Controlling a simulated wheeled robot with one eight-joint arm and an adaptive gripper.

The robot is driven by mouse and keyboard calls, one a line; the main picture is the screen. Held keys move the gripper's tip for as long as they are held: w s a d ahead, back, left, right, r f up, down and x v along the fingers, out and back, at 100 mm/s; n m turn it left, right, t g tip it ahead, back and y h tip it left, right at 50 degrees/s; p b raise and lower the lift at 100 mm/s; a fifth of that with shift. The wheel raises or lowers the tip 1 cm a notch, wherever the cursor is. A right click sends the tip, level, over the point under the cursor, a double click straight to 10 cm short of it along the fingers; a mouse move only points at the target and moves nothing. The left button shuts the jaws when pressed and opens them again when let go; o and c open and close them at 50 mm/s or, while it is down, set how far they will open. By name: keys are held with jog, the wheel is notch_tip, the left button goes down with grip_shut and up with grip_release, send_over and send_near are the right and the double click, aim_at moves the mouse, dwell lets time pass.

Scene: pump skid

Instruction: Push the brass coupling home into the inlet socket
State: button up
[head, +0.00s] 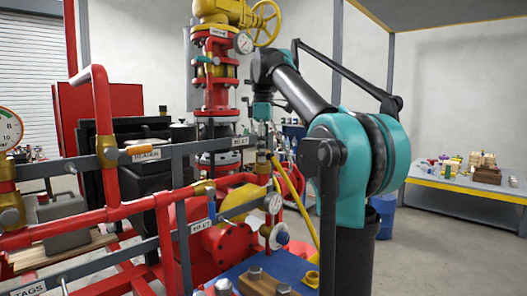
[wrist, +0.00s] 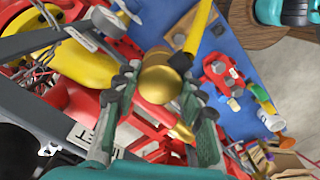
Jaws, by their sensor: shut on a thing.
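My gripper (wrist: 160,95) is shut on the brass coupling (wrist: 160,82), whose rounded brass end shows between the two fingers in the wrist view. In the head view my gripper (head: 262,128) hangs down from the arm, beside a small white label (head: 240,142) on the grey rail. The coupling (head: 262,162) shows there as a small brass patch under the fingers. A yellow hose (head: 296,195) runs down and right from near it. I cannot make out the inlet socket, so whether the coupling touches it or sits in it cannot be told.
Red pipes (head: 130,207) and grey rails (head: 150,158) stand close on the left. A red valve column with a yellow handwheel (head: 266,24) rises behind my gripper. A gauge (head: 273,203) sits just below. A blue bench (head: 303,262) holds small parts. Open floor lies right.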

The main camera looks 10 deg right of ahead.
jog(key=o, duration=1.4)
jog(key=shift+c, duration=0.2)
notch_tip(320, 180, up, 12)
jog(key=shift+s, duration=0.1)
